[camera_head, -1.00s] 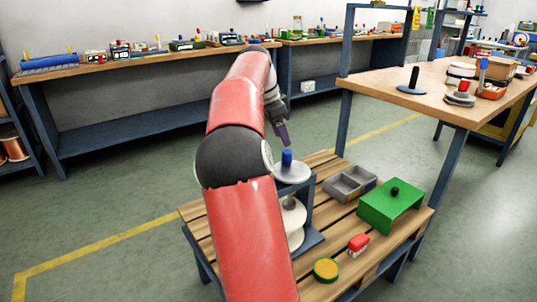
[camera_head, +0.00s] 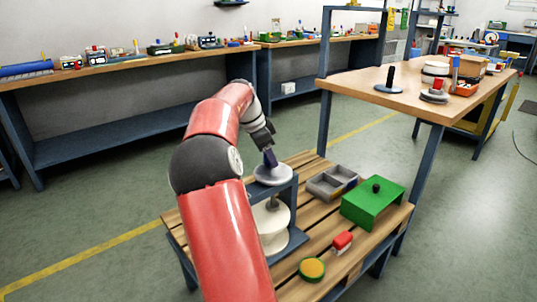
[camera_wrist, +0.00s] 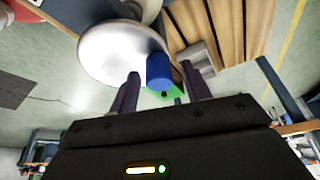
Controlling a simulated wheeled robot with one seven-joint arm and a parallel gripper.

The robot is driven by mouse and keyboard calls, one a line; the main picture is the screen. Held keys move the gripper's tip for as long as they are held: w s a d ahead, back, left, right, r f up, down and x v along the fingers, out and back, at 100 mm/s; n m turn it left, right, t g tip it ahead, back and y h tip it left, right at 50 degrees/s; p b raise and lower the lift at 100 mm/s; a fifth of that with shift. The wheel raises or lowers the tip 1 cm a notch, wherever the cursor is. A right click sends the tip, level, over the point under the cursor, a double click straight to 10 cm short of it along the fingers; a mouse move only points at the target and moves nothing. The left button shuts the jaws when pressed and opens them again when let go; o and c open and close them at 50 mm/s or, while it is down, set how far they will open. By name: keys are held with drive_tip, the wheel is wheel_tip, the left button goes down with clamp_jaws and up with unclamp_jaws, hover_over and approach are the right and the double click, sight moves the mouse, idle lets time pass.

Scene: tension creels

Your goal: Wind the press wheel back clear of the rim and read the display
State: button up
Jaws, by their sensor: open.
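A pale grey disc (camera_head: 272,176) with an upright blue knob lies flat on top of a dark blue-grey stand (camera_head: 289,194) on the slatted bench. A cream spool-like wheel (camera_head: 272,226) sits inside the stand under the disc. My gripper (camera_head: 270,163) points down at the disc and hides the knob in the head view. In the wrist view the blue knob (camera_wrist: 159,70) stands near the disc's edge (camera_wrist: 105,50), between my two open fingers (camera_wrist: 161,84). I cannot tell whether either finger touches it. I cannot make out a display, or the gap at a rim.
A wooden table (camera_head: 420,85) stands behind right.

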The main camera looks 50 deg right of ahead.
sight(258, 172)
drive_tip(key=c, duration=1)
drive_tip(key=shift+a+n, duration=0.1)
drive_tip(key=shift+n, duration=0.2)
drive_tip(key=n, duration=0.1)
drive_tip(key=a+n+t+b, duration=0.1)
drive_tip(key=n, duration=0.1)
drive_tip(key=shift+w+a+h, duration=0.1)
drive_tip(key=shift+w+h, duration=0.05)
drive_tip(key=shift+h, duration=0.15)
drive_tip(key=n, duration=0.1)
drive_tip(key=a+n+t+b, duration=0.1)
drive_tip(key=n, duration=0.1)
drive_tip(key=n+t, duration=0.1)
drive_tip(key=n, duration=0.1)
drive_tip(key=shift+a, duration=0.3)
drive_tip(key=n, duration=0.1)
drive_tip(key=a+n+t, duration=0.1)
drive_tip(key=n, duration=0.1)
drive_tip(key=s+n+t+y, duration=0.1)
drive_tip(key=n, duration=0.1)
drive_tip(key=shift+a+r+b, duration=0.1)
drive_tip(key=shift+a+b, duration=0.2)
drive_tip(key=shift+b, duration=0.1)
drive_tip(key=n, duration=0.2)
drive_tip(key=s+n+y, duration=0.1)
drive_tip(key=a+n+t, duration=0.1)
drive_tip(key=n, duration=0.1)
drive_tip(key=shift+s+n+y, duration=0.25)
drive_tip(key=shift+n+y, duration=0.05)
drive_tip(key=shift+y, duration=0.1)
